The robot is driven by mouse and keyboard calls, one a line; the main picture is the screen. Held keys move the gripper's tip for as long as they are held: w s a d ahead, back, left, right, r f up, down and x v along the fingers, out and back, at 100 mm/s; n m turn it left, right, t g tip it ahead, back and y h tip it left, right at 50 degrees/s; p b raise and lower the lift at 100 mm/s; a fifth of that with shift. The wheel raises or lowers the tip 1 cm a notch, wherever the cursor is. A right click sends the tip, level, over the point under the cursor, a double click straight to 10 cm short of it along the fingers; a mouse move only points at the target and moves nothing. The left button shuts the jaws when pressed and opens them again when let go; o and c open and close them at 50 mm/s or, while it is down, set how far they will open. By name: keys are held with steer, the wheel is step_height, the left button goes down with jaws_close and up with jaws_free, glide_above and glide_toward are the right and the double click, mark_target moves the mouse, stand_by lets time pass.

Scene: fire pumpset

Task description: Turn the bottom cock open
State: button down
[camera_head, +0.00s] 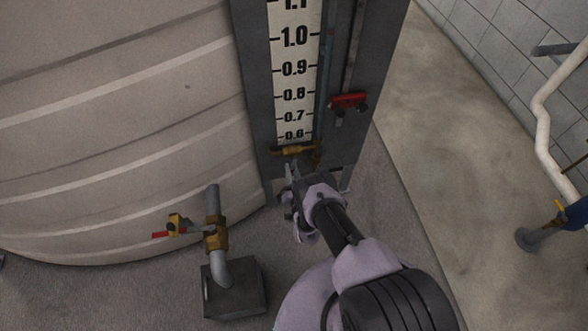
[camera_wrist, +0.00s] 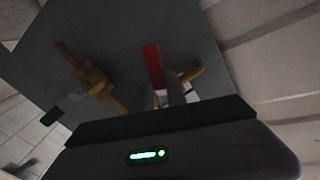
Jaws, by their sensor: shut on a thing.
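The bottom cock is a small brass fitting (camera_head: 292,151) at the foot of the level gauge, just below the 0.6 mark in the head view. In the wrist view its red handle (camera_wrist: 153,66) stands up close in front of my gripper, with brass behind it. My gripper (camera_head: 293,174) is directly below the fitting in the head view. My gripper (camera_wrist: 165,97) is shut on the red handle near its lower end. The contact is small and partly hidden by the dark gripper body.
Another brass fitting (camera_wrist: 92,77) sits at the left on the grey panel. A floor pipe with a brass valve (camera_head: 216,234) and red lever stands left of my arm, beside the large tank (camera_head: 110,130). A red piece (camera_head: 348,101) is on the gauge panel.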

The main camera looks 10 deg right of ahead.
steer(key=m, duration=0.1)
steer(key=a+r+m, duration=0.1)
steer(key=shift+w+m, duration=0.2)
steer(key=shift+m, duration=0.2)
steer(key=m, duration=0.1)
steer(key=a+r+m+p, duration=0.1)
steer(key=m, duration=0.1)
steer(key=shift+m, duration=0.3)
steer(key=m, duration=0.1)
steer(key=m+p, duration=0.1)
steer(key=r+m, duration=0.1)
steer(key=shift+a+r, duration=0.1)
steer(key=shift+a, duration=0.15)
steer(key=shift+a+r+m+p, duration=0.1)
steer(key=shift+r+m+p, duration=0.3)
steer(key=shift+m, duration=0.6)
steer(key=shift+r+m+p, duration=0.2)
steer(key=shift+m+p, duration=0.25)
steer(key=shift+m, duration=0.55)
steer(key=shift+w, duration=0.1)
steer(key=c, duration=1.3)
jaws_free()
steer(key=shift+c, duration=0.2)
steer(key=shift+f, duration=0.15)
steer(key=shift+f, duration=0.15)
